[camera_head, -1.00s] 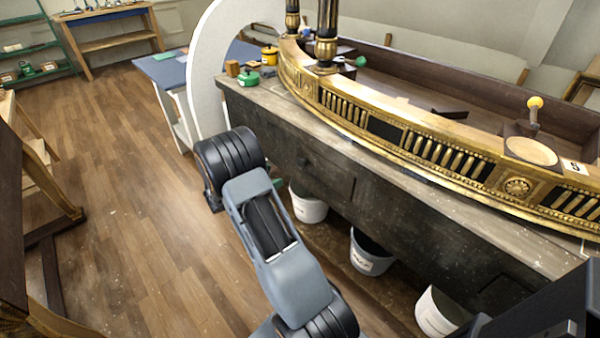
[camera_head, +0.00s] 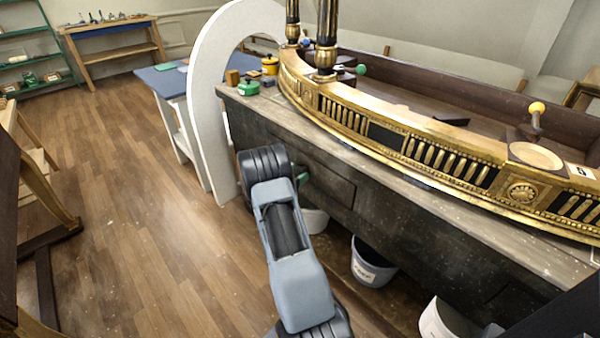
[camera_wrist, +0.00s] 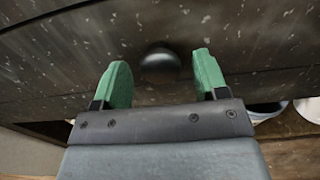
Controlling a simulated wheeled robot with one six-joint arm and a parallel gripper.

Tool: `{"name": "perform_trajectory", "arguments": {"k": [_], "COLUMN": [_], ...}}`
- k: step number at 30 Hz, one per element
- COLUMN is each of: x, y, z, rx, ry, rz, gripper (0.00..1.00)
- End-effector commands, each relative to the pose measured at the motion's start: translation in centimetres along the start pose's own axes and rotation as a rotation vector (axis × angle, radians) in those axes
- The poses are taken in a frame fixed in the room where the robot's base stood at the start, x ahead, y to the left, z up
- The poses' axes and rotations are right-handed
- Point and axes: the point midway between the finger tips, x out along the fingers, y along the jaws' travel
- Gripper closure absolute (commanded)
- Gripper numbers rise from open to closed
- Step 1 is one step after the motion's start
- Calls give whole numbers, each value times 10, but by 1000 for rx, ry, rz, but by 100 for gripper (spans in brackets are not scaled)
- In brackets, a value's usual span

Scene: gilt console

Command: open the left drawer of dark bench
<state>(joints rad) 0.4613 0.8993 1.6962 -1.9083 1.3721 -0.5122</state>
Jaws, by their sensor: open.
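The dark bench (camera_head: 395,240) runs diagonally across the right of the head view, with drawer fronts along its face. The left drawer (camera_head: 312,176) appears closed, its front flush with the bench. In the wrist view, a round dark knob (camera_wrist: 160,62) stands out from the speckled drawer front (camera_wrist: 110,35). My gripper (camera_wrist: 158,78) is open, with one green finger on each side of the knob and a visible gap to both. In the head view a green fingertip (camera_head: 302,178) shows close to the bench face; my wrist hides the knob there.
A gilt console (camera_head: 440,155) lies on the bench top. White buckets stand under the bench, one in the middle (camera_head: 370,262) and one at the right (camera_head: 445,318). A white arch panel (camera_head: 208,130) stands beside the bench's left end. The wooden floor (camera_head: 130,220) at left is open.

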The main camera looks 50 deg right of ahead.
Motion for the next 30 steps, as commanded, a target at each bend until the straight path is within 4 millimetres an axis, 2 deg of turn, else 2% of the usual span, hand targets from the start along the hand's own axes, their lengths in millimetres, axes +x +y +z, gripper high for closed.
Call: {"name": "perform_trajectory", "arguments": {"k": [6, 16, 30], "x": [14, 16, 16], "y": [0, 0, 0], "z": [0, 0, 0], "rx": [0, 0, 0], "ry": [0, 0, 0], "rz": [-1, 0, 0], "gripper": [33, 33, 78]}}
